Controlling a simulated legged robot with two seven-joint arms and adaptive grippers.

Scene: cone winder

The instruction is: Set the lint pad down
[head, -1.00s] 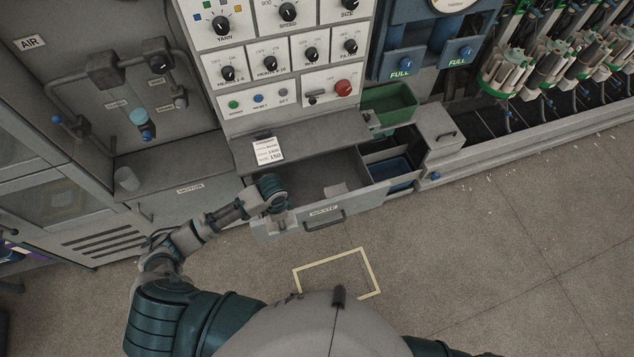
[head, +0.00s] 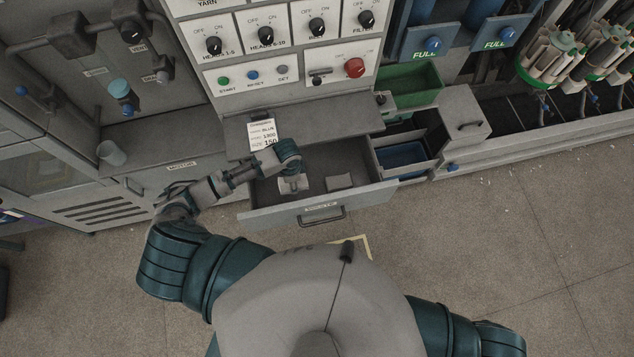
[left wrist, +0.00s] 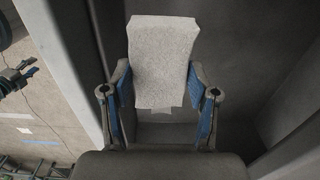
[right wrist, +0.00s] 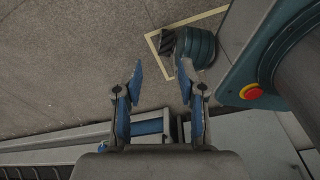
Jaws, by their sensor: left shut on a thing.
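In the left wrist view, my left gripper (left wrist: 160,98) is shut on the pale grey lint pad (left wrist: 163,55), which stands out beyond the fingers. In the head view, the left gripper (head: 292,188) is over the left part of the open drawer (head: 262,218), inside its front wall. Whether the pad touches the drawer floor cannot be told. A small pale block (head: 340,181) lies in the drawer to the right of the gripper. My right gripper (right wrist: 162,72) is open and empty in the right wrist view, away from the drawer's inside.
The drawer has a dark handle (head: 322,217) on its front. A blue bin (head: 402,157) and a green bin (head: 412,86) stand to its right. A control panel (head: 300,60) with knobs rises behind. A card (head: 262,135) rests on the ledge above the drawer.

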